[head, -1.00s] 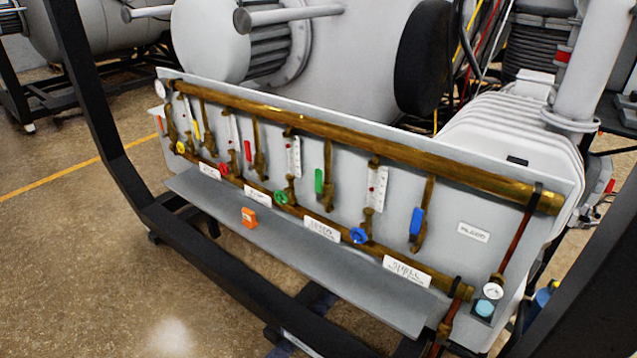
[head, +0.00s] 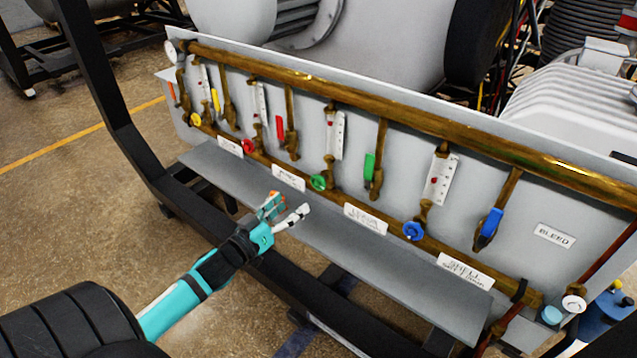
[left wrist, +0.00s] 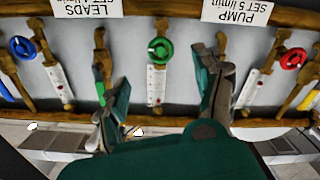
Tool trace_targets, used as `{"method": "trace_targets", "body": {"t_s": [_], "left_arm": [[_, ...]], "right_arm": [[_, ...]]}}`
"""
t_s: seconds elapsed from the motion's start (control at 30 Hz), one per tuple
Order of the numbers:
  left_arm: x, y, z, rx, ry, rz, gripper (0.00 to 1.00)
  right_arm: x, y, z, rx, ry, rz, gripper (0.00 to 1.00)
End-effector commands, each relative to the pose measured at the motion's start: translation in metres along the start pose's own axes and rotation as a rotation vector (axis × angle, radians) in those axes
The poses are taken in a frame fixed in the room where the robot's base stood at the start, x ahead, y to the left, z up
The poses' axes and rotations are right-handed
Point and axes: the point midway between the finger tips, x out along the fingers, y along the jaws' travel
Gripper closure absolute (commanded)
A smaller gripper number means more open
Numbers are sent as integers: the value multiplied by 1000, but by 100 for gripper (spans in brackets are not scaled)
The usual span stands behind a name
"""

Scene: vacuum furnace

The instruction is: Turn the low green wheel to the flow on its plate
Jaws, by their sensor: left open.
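The low green wheel (head: 319,183) sits on the lower brass pipe, below a white flow gauge (head: 335,135) with a small red float. A white plate (head: 366,218) is just right of it; its print is unclear here. In the left wrist view the green wheel (left wrist: 160,49) is ahead, between my finger directions, with a LEADS plate (left wrist: 88,8) and a PUMP plate (left wrist: 236,11) either side. My left gripper (head: 289,207) is open over the shelf, in front of and below the wheel, apart from it. My right gripper is out of view.
A red wheel (head: 248,146) and a blue wheel (head: 413,231) flank the green one. A green lever (head: 369,167) hangs right of it. The grey shelf (head: 400,275) juts out below the pipes. A black frame post (head: 115,110) stands at left.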

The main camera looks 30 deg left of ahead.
Motion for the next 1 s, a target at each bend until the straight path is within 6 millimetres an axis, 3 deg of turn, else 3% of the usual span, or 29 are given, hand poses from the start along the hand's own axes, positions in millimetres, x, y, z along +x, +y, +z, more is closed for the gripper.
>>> {"method": "trace_targets", "body": {"t_s": [0.3,0.5,0.93,1.0], "left_arm": [[70,-1,-1,1,2,-1,31],[99,-1,0,0,1,-2,31],[110,0,1,0,-2,-2,31],[110,0,1,0,-2,-2,38]], "right_arm": [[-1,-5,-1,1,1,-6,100],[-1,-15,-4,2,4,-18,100],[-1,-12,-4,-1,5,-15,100],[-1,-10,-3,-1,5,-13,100]]}}
